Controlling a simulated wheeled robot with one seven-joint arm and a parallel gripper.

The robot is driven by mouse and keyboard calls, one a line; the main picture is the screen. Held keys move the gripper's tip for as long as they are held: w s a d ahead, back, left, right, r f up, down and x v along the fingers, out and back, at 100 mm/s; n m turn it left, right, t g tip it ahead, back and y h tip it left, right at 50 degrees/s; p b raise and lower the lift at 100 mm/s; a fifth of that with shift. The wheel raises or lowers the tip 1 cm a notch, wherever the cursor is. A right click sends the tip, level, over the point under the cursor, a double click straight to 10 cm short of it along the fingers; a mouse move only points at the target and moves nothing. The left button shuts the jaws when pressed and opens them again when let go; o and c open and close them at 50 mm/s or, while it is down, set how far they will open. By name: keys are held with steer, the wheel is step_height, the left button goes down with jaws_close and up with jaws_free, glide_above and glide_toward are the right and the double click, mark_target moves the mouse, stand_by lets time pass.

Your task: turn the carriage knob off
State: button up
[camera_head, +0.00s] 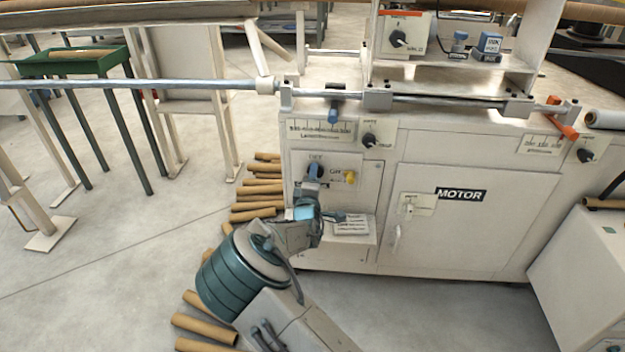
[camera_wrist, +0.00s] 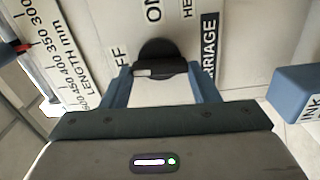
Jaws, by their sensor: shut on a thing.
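The carriage knob is a black round knob (camera_wrist: 158,50) with a raised bar in the wrist view. The white mark on the bar faces left, toward the partly hidden OFF label (camera_wrist: 119,55). The ON label (camera_wrist: 153,9) is above the knob in that view. My gripper (camera_wrist: 160,78) is shut on the knob, with one blue finger at each end of the bar. In the head view my gripper (camera_head: 313,173) is at the upper left of the machine's front panel and covers the knob.
A yellow knob (camera_head: 350,177) is just right of my gripper. A black knob (camera_head: 369,140) is above it, beside the length scale (camera_head: 321,131). A ledge with a white label (camera_head: 351,226) juts out below. Cardboard tubes (camera_head: 204,329) lie on the floor at left.

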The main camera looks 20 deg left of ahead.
steer(key=shift+f+n, duration=0.1)
steer(key=shift+n, duration=0.4)
steer(key=o, duration=1)
steer(key=shift+s, duration=0.15)
steer(key=p+v, duration=0.2)
steer(key=v, duration=1.1)
steer(key=shift+s+d+p, duration=0.15)
steer(key=shift+s+p, duration=0.15)
steer(key=shift+p, duration=0.1)
